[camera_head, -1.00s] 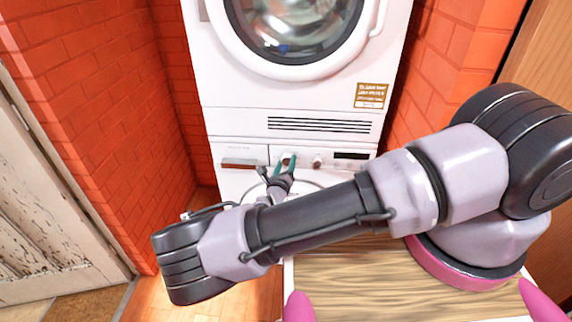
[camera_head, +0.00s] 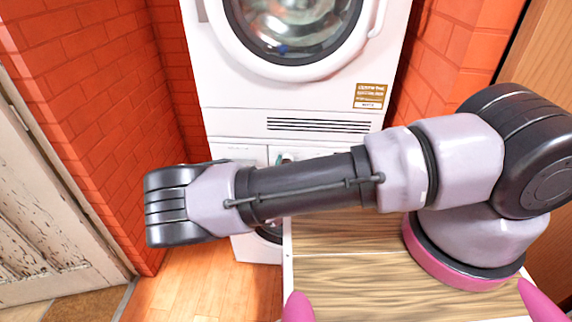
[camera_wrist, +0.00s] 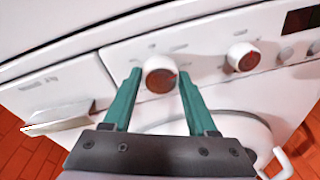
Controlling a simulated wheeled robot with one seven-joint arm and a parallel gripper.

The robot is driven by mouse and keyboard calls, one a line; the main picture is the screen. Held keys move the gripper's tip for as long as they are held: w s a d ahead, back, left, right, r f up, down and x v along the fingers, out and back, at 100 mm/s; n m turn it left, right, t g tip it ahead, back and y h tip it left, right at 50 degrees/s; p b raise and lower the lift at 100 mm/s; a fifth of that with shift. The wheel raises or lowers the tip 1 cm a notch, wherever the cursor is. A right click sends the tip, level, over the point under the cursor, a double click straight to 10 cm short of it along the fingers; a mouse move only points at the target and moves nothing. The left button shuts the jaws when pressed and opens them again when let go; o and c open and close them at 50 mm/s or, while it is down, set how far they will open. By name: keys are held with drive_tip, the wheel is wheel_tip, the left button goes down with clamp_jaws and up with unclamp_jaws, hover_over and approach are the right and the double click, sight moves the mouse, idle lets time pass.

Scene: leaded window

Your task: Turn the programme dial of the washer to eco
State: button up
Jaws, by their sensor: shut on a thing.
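The washer (camera_head: 235,152) is the lower white machine, and my forearm hides much of its front in the head view. In the wrist view its control panel (camera_wrist: 205,48) carries two round white knobs with reddish-brown faces. The left dial (camera_wrist: 160,80) stands between the green fingers of my gripper (camera_wrist: 160,74), which is shut on its sides. The right knob (camera_wrist: 243,57) is apart from the fingers. I cannot read any programme marks or tell where the dial points.
A white dryer (camera_head: 290,95) stands on top of the washer. In the wrist view a drawer handle (camera_wrist: 58,116) is at the left, a dark display (camera_wrist: 301,20) at upper right and the round door (camera_wrist: 245,130) below. Brick walls (camera_head: 95,100) flank the machines closely.

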drive_tip(key=shift+m, duration=1.1)
drive_tip(key=shift+y, duration=0.3)
drive_tip(key=o, duration=1.4)
drive_tip(key=shift+c, duration=0.2)
drive_tip(key=s, duration=0.7)
drive_tip(key=shift+s+a+r, duration=0.2)
drive_tip(key=shift+a+r, duration=0.05)
drive_tip(key=shift+r, duration=0.2)
drive_tip(key=shift+r, duration=0.1)
